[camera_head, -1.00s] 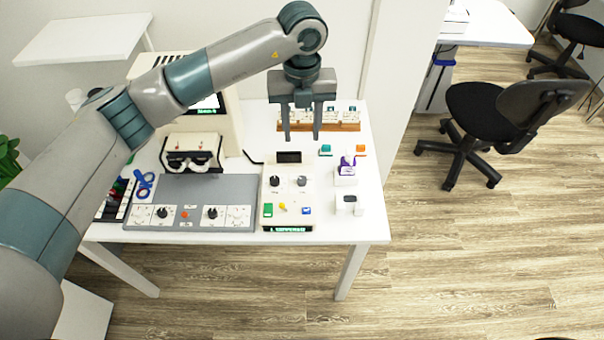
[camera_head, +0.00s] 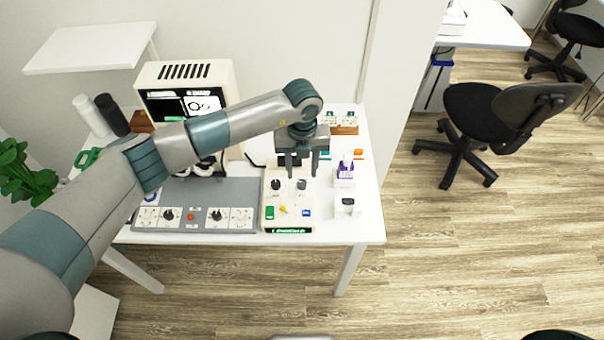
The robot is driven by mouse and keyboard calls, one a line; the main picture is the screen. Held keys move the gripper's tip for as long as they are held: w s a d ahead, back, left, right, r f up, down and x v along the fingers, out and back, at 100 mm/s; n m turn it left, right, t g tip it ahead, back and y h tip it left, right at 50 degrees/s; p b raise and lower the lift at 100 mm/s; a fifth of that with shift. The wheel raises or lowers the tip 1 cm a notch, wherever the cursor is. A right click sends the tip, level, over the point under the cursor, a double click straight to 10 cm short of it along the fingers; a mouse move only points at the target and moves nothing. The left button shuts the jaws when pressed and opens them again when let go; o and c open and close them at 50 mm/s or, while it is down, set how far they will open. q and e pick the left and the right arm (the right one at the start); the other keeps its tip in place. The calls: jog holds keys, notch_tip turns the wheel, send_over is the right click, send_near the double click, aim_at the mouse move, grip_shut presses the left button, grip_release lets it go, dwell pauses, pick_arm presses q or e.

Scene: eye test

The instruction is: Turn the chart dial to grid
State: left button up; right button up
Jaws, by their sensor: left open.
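My left gripper (camera_head: 302,174) is open and empty, pointing down over the white control box (camera_head: 267,206). Its fingertips show just above the box's grey right knob (camera_head: 301,185); contact cannot be told. A black left knob (camera_head: 276,185) sits beside it on the same box. The labels are too small to read, so I cannot tell which knob is the chart dial. My right gripper is out of view.
A monitor (camera_head: 222,75) stands behind the grey panel, partly hidden by my left arm. The box has green (camera_head: 270,213) and blue (camera_head: 307,213) buttons and a yellow switch (camera_head: 283,209). A purple-and-white bottle (camera_head: 345,172) stands right of the box.

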aim_at(302, 182)
pick_arm(q)
jog(key=shift+f+p, duration=0.65)
jog(key=shift+f, duration=1.85)
grip_shut()
